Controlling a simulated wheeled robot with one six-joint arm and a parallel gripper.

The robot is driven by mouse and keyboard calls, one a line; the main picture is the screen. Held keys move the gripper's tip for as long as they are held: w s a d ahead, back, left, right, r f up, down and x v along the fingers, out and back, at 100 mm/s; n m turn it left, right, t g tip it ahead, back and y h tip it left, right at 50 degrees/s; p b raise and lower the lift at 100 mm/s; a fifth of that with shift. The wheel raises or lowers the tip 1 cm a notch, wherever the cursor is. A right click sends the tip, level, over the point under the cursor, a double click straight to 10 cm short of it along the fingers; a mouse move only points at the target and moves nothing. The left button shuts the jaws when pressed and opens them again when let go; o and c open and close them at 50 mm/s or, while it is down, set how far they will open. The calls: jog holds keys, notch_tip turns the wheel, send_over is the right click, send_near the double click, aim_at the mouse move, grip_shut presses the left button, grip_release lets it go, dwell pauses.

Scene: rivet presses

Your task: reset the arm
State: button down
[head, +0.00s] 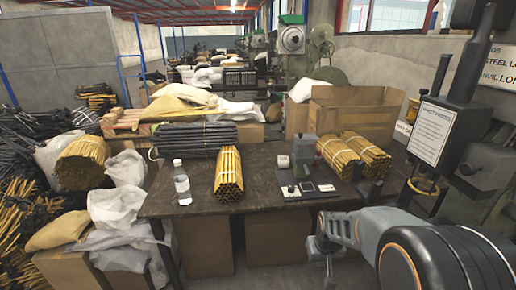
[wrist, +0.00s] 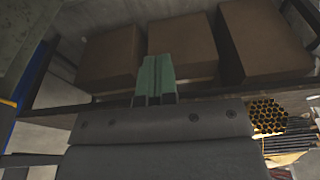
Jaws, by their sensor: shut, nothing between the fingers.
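My arm comes in from the lower right of the head view, bent over the floor in front of the table. My gripper (head: 322,248) is at its end, close to the front edge of the table (head: 262,199). In the wrist view my gripper (wrist: 155,80) has its two greenish fingers pressed together with nothing between them. A bundle of brass tubes (head: 228,175) lies on the table to the left of the gripper, apart from it.
A clear bottle (head: 182,183), dark rods (head: 193,139) and a small device (head: 303,161) are on the table. Cardboard boxes (wrist: 182,43) stand beneath it. A press (head: 466,80) with a sign is at the right. Sacks and loose rods crowd the left.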

jog(key=s+a+r+p, duration=0.1)
jog(key=s+r+p, duration=0.4)
jog(key=r, duration=0.6)
jog(key=s+a+r+t+p, duration=0.1)
jog(key=s+r+p, duration=0.3)
jog(key=s+r, duration=0.3)
notch_tip(320, 180, up, 5)
jog(key=shift+s+a+r+m+p, duration=0.2)
jog(key=shift+s+m+p, duration=0.1)
jog(key=shift+s+p, duration=0.1)
jog(key=shift+s+d, duration=0.1)
